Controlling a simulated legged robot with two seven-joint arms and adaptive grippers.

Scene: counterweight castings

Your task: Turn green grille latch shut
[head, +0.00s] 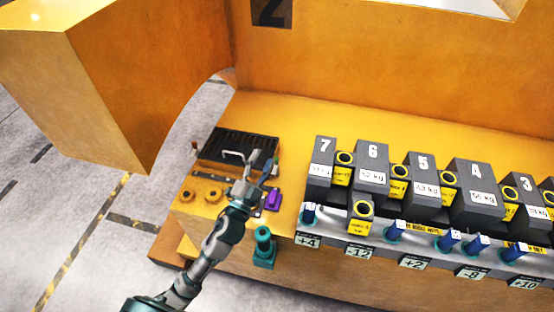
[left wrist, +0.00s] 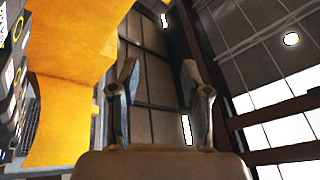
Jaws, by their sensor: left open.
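A black ribbed grille (head: 225,143) with a pale handle (head: 233,156) lies at the left end of the yellow ledge. My left gripper (head: 261,166) is over the grille's right end in the head view, with its fingers apart and nothing seen between them. I cannot tell whether it touches the grille. In the left wrist view the open fingers (left wrist: 159,77) point at the ceiling and high structure. No green latch can be made out clearly; the gripper and wrist cover part of the grille's front right area. My right gripper is not in view.
A purple block (head: 274,200) sits just right of my wrist, and a teal fitting (head: 264,249) stands at the ledge front. Numbered grey weights (head: 371,165) line the right. A big yellow block (head: 100,90) overhangs the left.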

